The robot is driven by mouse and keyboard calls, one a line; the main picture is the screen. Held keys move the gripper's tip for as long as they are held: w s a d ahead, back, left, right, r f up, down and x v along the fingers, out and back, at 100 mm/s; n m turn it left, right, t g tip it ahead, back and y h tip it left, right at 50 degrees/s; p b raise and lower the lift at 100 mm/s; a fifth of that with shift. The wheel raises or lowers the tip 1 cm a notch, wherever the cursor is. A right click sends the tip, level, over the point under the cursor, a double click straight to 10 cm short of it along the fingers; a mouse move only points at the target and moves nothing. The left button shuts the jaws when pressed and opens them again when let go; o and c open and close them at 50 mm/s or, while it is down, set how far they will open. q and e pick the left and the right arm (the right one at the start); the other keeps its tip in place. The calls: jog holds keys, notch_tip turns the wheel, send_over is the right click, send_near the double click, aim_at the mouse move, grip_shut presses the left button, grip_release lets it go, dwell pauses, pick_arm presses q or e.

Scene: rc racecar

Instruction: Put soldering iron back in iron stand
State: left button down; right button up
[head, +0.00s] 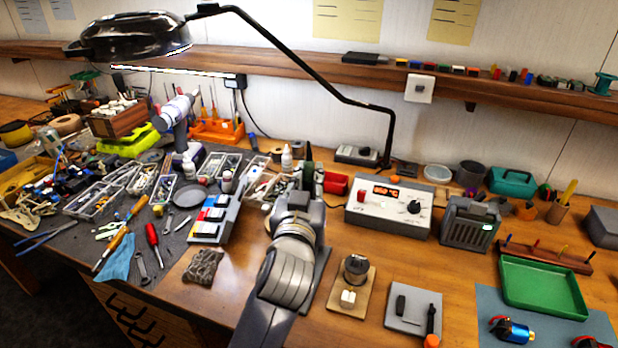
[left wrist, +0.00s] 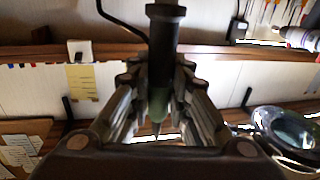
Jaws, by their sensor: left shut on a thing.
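My left gripper (head: 300,185) is over the middle of the bench, its arm coming up from the bottom of the head view. It is shut on the soldering iron (head: 308,158), whose dark handle stands above the fingers. In the left wrist view the fingers (left wrist: 160,85) close on the iron (left wrist: 165,30), which has a dark handle, a green part and a thin pointed tip. I cannot tell the iron stand for certain. A grey plate (head: 323,270) is mostly hidden behind my arm. My right gripper is not in view.
A white station box (head: 390,207) with a lit display stands right of the gripper. A wooden base (head: 350,299) with a dark round part lies in front. The lamp arm (head: 335,90) arches above. A blue-and-grey organizer (head: 213,220) and parts trays are on the left.

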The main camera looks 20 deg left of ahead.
pick_arm(q)
jog(key=shift+f+b, duration=0.9)
jog(key=shift+f, duration=0.35)
jog(key=shift+f+b, duration=0.95)
jog(key=shift+f, duration=0.3)
jog(key=c, duration=1.4)
grip_release()
jog(key=o, duration=0.4)
jog(key=shift+s, duration=0.1)
